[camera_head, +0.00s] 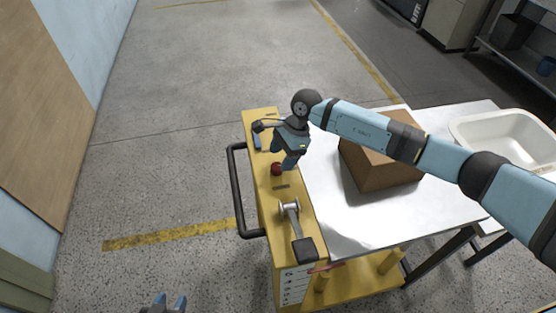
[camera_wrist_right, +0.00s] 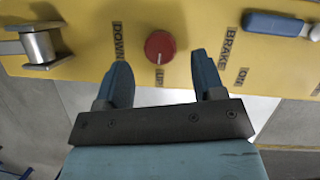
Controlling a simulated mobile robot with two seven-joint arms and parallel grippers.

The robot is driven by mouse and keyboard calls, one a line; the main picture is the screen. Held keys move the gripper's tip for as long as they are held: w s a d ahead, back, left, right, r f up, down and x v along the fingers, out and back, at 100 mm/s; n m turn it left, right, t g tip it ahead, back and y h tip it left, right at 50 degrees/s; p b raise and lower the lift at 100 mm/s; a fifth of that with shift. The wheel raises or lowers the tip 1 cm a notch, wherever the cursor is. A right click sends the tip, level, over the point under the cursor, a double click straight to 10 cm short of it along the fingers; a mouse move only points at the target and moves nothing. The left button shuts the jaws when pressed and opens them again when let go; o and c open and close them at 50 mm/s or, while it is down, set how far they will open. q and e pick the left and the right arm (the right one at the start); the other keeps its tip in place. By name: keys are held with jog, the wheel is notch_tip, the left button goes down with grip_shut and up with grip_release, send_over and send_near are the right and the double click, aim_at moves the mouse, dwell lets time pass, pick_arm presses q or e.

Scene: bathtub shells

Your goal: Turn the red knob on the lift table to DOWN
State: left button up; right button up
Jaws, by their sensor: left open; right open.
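The red knob (camera_head: 277,169) sits on the yellow control panel of the lift table (camera_head: 265,200). My right gripper (camera_head: 284,165) reaches in from the right and hangs just over the knob, jaws open. In the right wrist view the knob (camera_wrist_right: 160,46) shows between and slightly beyond the two spread fingertips (camera_wrist_right: 160,60); I see no contact. The word DOWN (camera_wrist_right: 118,40) is left of the knob and UP (camera_wrist_right: 160,77) is below it. My left gripper (camera_head: 168,302) is open and empty at the bottom edge, far from the table.
A brown box (camera_head: 375,165) stands on the lift table's pale top, below my right arm. A blue brake handle (camera_wrist_right: 275,24) and a metal spool lever (camera_head: 289,207) flank the knob. A black handrail (camera_head: 236,190) runs along the left side. A white basin (camera_head: 505,135) is at right.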

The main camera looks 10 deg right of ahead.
aim_at(277, 166)
jog(key=shift+x, duration=1.8)
jog(key=c, duration=0.9)
